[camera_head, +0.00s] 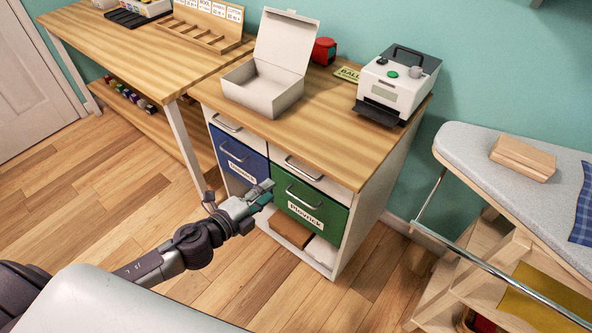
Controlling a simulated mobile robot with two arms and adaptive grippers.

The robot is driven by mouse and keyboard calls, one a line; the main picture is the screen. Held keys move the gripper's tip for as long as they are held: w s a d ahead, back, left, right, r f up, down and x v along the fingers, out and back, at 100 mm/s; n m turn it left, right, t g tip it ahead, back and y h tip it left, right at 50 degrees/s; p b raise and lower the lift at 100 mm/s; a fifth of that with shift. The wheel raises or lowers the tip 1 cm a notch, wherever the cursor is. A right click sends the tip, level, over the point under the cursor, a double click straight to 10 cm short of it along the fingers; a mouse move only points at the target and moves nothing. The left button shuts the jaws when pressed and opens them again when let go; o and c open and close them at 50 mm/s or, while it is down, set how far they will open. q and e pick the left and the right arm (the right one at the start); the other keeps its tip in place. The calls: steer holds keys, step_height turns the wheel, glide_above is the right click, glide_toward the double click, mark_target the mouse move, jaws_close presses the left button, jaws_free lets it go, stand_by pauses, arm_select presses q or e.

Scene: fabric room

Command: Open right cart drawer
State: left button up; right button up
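The cart (348,240) is white with a wooden top. Its right column has a green drawer (318,218) with a bar handle (304,197) and a white label, and a white upper drawer (315,173) with its own handle (303,169). The left column has a blue drawer (239,157) with a handle. All these drawers look shut. My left gripper (268,192) is in front of the cart, by the seam between blue and green drawers, left of the green drawer's handle. Its fingers look apart and empty. My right gripper is not in view.
An open white box (263,86), a red object (323,51) and a small machine (398,84) stand on the cart top. A long wooden table (118,50) stands to the left. An ironing board (465,148) and wooden shelf stand at right. The floor before the cart is clear.

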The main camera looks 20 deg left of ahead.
mark_target(296, 170)
arm_select(q)
steer(key=x, duration=1.2)
steer(key=shift+w+f+p, duration=0.1)
steer(key=shift+w+p, duration=0.2)
steer(key=shift+w, duration=0.1)
steer(key=shift+c, duration=0.3)
jaws_close()
